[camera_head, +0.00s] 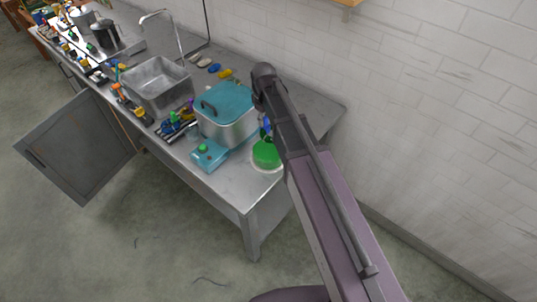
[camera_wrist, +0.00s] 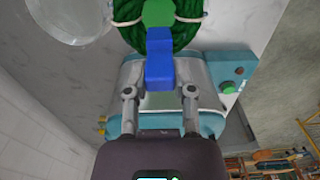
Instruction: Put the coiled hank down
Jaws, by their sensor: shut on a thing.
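The coiled hank is dark green with white ties and shows at the top of the wrist view (camera_wrist: 185,38), partly cut off by the frame edge. A green round piece and a blue block (camera_wrist: 160,62) are in front of it, between it and my fingers. My gripper (camera_wrist: 160,92) is shut on the hank by this blue piece. In the head view the green hank (camera_head: 266,154) is at the near right end of the counter, under my arm, which hides my fingertips. I cannot tell whether the hank touches the counter.
A teal-lidded metal box (camera_head: 222,122) stands close left of the hank. A smaller teal box (camera_head: 209,155) with a green knob is in front of it. A pale round disc (camera_wrist: 70,14) lies beside the hank. The steel counter (camera_head: 245,188) is bare near its front edge.

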